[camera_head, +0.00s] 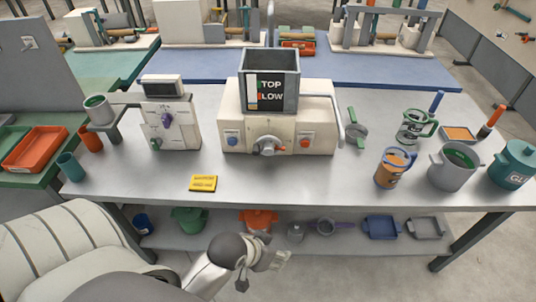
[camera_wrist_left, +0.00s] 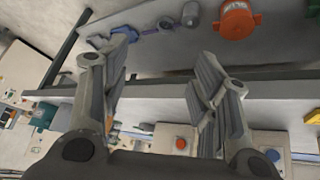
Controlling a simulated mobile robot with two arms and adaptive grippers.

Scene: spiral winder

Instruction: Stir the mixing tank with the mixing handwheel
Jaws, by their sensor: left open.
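The mixing machine (camera_head: 232,108) stands at the middle of the grey table, with a dark open-topped tank (camera_head: 269,92) on it. A round grey handwheel (camera_head: 267,147) is on its front, between a blue and a red button. I cannot tell for sure that this is the mixing handwheel. My left gripper (camera_head: 275,258) is in front of the table, below its top and apart from the machine. In the left wrist view its two fingers (camera_wrist_left: 163,58) are spread with nothing between them. That view shows the machine's red button (camera_wrist_left: 180,143); the handwheel is not clear there. My right gripper is not in view.
A control unit with a purple knob (camera_head: 167,120) stands left of the machine. A yellow block (camera_head: 203,183) lies near the front table edge (camera_head: 330,207). Mugs and pots, including a grey pot (camera_head: 452,176), stand at right. The shelf below holds an orange pot (camera_head: 258,219).

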